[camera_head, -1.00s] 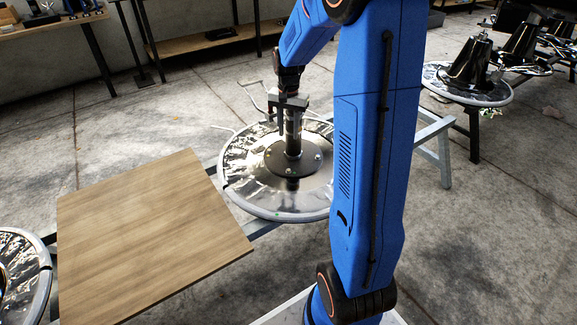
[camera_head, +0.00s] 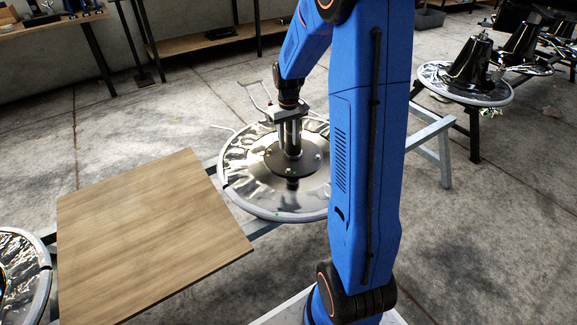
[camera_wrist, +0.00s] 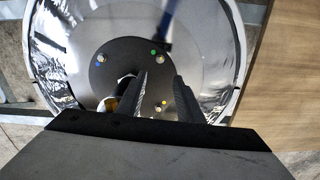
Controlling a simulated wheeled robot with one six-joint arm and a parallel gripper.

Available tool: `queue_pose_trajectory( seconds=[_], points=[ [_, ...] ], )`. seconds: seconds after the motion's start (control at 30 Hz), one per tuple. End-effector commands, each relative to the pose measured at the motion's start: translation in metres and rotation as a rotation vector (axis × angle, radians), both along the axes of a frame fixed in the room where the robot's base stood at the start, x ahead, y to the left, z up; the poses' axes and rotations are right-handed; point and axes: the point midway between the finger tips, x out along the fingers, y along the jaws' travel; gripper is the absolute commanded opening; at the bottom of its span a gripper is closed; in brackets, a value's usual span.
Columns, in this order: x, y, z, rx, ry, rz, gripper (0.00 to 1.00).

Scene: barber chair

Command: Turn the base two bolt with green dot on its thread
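The chair base (camera_head: 245,195) is a shiny round disc with a pale rim. A dark round plate (camera_head: 270,166) with bolts and an upright metal post (camera_head: 293,140) sit at its middle. In the wrist view, the bolt with a green dot (camera_wrist: 159,58) is on the plate's upper right. My gripper (camera_wrist: 160,78) points down over the plate, fingers apart and empty. The green-dot bolt lies just beyond the fingertips in the picture; their height above it is unclear. In the head view, my gripper (camera_head: 289,128) overlaps the post.
A wooden board (camera_head: 150,235) lies left of the base. Another disc (camera_head: 25,275) is at the far left edge. A further base with a black cone (camera_head: 470,65) stands at the upper right. Metal stand legs (camera_head: 432,135) show behind my arm. Open concrete floor surrounds these.

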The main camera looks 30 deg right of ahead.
Motion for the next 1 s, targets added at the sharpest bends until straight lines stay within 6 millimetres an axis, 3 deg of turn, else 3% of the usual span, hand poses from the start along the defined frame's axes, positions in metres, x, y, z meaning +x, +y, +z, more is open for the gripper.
queue_pose_trajectory(
  seconds=[0.6,0.8,1.0],
  points=[
    [-0.001,0.0,-0.107,0.001,0.003,-0.001,0.34],
    [-0.001,0.0,-0.125,0.0,0.002,-0.001,0.34],
    [0.0,0.0,-0.13,0.0,0.0,-0.001,0.34]
  ],
)
